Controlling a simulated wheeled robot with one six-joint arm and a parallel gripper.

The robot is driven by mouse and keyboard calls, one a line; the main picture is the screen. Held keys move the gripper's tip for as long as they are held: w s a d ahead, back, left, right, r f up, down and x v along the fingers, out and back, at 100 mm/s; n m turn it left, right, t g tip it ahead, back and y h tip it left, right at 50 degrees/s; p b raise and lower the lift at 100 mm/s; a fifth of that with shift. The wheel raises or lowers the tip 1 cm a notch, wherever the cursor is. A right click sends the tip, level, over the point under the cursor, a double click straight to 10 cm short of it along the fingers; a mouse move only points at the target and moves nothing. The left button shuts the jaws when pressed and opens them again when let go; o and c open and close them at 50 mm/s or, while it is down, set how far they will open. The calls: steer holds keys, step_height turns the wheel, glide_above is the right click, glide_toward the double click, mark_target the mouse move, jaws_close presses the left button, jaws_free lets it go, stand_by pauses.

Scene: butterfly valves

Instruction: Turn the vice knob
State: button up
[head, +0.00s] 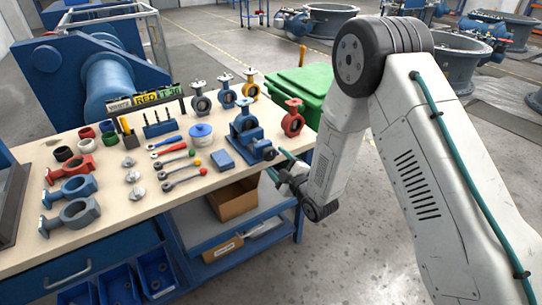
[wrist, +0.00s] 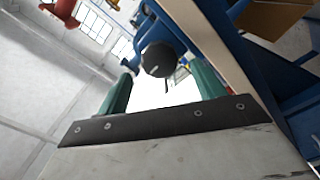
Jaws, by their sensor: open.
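The blue vice (head: 245,138) stands at the right end of the workbench. Its dark round knob (head: 270,153) faces my arm. In the wrist view the knob (wrist: 158,60) has a pale mark on its face and shows between my two green fingertips, with space on both sides. My gripper (head: 279,165) is beside the bench's right edge, close to the knob; it also shows in the wrist view (wrist: 162,76). It is open and empty. I cannot tell whether the fingertips reach past the knob's face.
The workbench (head: 120,220) holds wrenches, valve bodies and rings. A red valve (head: 292,119) stands just behind the vice. A green bin (head: 305,85) is behind the bench. Open floor lies to the right.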

mark_target(271, 156)
steer(key=x, duration=0.5)
steer(key=shift+s, duration=0.1)
steer(key=shift+c, duration=0.3)
steer(key=c, duration=0.9)
steer(key=shift+d, duration=0.15)
